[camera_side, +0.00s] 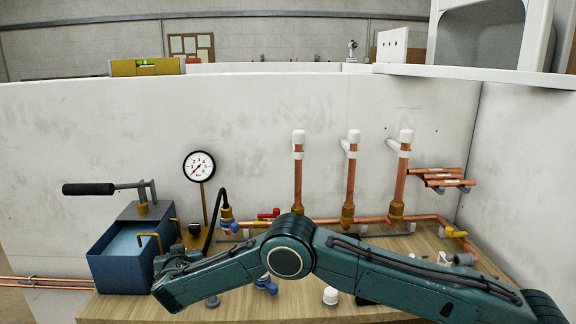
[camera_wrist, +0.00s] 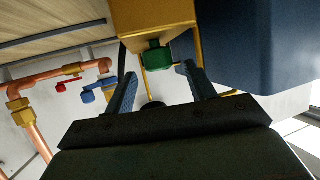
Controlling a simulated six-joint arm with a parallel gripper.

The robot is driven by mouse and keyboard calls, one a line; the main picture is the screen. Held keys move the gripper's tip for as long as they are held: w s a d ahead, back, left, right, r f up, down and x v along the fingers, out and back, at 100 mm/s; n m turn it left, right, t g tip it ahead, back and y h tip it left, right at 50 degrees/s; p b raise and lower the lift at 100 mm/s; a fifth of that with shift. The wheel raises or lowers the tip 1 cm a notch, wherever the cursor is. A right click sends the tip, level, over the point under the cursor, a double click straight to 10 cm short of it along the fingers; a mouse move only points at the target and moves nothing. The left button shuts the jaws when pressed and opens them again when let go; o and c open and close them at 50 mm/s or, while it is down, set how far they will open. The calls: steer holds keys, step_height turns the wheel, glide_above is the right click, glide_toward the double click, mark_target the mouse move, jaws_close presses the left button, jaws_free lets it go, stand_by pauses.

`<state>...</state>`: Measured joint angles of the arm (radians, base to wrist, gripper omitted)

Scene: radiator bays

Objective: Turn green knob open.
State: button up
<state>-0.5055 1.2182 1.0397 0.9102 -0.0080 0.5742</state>
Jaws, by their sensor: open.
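The green knob (camera_wrist: 157,58) shows in the wrist view under the end of a brass block (camera_wrist: 152,20). My gripper (camera_wrist: 158,72) is open, with one blue-grey finger on each side of the knob. There is a gap between the knob and each finger, wider on the left.
The blue tank fills the wrist view's upper right. A pressure gauge (camera_side: 199,166) stands on a brass stem, with a black hose (camera_side: 210,228) beside it. Copper pipes (camera_side: 350,180) and a red valve handle (camera_side: 268,213) lie to the right. My arm crosses above the wooden bench (camera_side: 120,308).

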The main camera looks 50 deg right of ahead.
steer(key=shift+x, duration=1.95)
steer(key=c, duration=1)
steer(key=shift+o, duration=0.2)
